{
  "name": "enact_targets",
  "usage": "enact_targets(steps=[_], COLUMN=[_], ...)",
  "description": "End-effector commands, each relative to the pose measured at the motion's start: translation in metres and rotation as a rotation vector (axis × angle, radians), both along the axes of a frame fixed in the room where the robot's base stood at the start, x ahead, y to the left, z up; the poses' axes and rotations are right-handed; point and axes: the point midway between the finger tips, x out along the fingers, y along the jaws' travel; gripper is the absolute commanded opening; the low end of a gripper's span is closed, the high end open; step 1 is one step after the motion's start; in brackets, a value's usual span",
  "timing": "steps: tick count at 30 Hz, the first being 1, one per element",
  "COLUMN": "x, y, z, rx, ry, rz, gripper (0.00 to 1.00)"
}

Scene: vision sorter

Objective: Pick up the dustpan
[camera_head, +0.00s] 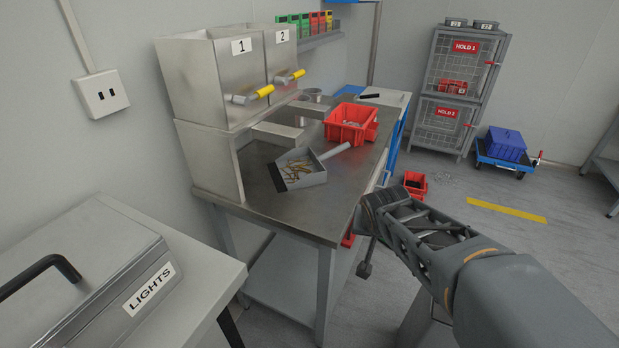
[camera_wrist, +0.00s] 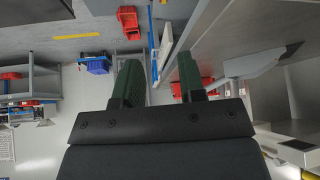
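The dustpan (camera_head: 311,179) is a grey pan with a light grey handle. It lies on the metal workbench (camera_head: 262,203), its handle pointing right and back towards the red bin. Several thin brass-coloured pieces lie in it. My gripper (camera_wrist: 160,75) is open and empty in the wrist view, its two dark green fingers apart. In the head view my arm's end is beside the bench's right front edge, apart from the dustpan; the fingers are hard to make out there. A grey shape at the right of the wrist view may be the dustpan, but I cannot tell.
A red bin (camera_head: 350,122) stands behind the dustpan. Steel hoppers (camera_head: 212,80) marked 1 and 2 with yellow-tipped handles stand at the bench's left. A grey LIGHTS box (camera_head: 90,285) is at front left. A red bin (camera_head: 414,184) sits on the floor right of the bench.

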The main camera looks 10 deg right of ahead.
Motion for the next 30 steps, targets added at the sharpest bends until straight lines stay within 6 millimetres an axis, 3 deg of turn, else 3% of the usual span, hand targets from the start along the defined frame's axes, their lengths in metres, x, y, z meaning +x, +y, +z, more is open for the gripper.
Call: enact_targets(steps=[1, 6, 12, 16, 21, 30], x=[0.026, 0.107, 0.177, 0.202, 0.215, 0.234], y=[-0.012, -0.034, -0.036, -0.028, -0.018, -0.004], z=[0.005, 0.026, 0.035, 0.031, 0.022, 0.008], rx=[0.01, 0.143, 0.456, 0.679, 0.898, 1.034], ry=[-0.086, -0.405, -0.635, -0.661, -0.618, -0.56], rz=[-0.063, -0.193, -0.2, -0.169, -0.139, -0.122], gripper=[0.37, 0.37, 0.37, 0.37, 0.37, 0.37])
